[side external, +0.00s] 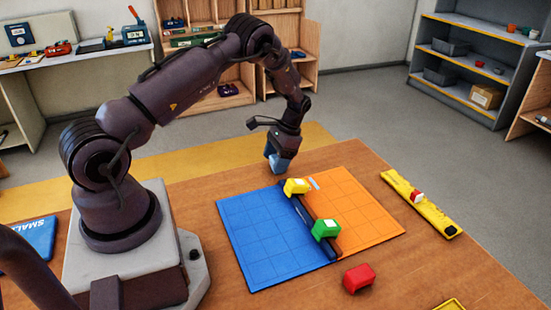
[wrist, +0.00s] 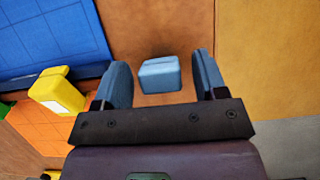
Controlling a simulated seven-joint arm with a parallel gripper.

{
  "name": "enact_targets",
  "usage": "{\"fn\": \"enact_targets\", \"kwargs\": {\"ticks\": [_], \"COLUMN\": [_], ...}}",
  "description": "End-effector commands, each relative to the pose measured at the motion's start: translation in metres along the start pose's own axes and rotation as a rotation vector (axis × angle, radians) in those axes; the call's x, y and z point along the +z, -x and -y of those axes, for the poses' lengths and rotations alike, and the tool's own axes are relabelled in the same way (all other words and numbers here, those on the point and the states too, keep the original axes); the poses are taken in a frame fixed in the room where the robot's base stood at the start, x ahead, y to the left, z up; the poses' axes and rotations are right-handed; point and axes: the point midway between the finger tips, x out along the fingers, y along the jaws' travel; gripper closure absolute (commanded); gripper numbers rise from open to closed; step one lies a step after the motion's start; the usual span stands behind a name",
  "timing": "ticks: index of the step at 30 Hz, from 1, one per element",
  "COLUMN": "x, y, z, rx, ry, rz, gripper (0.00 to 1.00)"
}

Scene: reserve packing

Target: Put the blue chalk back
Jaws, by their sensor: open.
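In the wrist view a small blue block (wrist: 160,76) lies on the wooden table between the two blue fingers of my gripper (wrist: 163,68), with a gap on each side. The jaws are open and hold nothing. In the side view my gripper (side external: 279,162) points down at the table just behind the mats, and I cannot make out the block apart from the fingers. I cannot tell for sure which blue piece is the chalk.
A blue mat (side external: 258,235) adjoins the orange one along a dark strip (side external: 303,218). A yellow block (side external: 296,186) and a green block (side external: 326,229) sit by the strip. A red block (side external: 359,278) lies in front. A yellow level-like bar (side external: 435,215) lies at the right.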

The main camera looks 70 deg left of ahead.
Motion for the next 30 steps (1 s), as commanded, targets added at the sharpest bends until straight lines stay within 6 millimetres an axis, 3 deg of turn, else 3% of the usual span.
{"fn": "enact_targets", "kwargs": {"ticks": [7,18,26,30], "x": [0.001,0.001,0.002,0.011], "y": [0.018,0.095,0.124,0.154], "z": [0.0,0.0,-0.001,-0.014], "rx": [-0.001,-0.001,-0.001,-0.007], "ry": [0.0,0.0,0.001,0.01], "rz": [-0.003,-0.003,-0.005,-0.058], "gripper": [0.34,0.34,0.34,0.34]}}
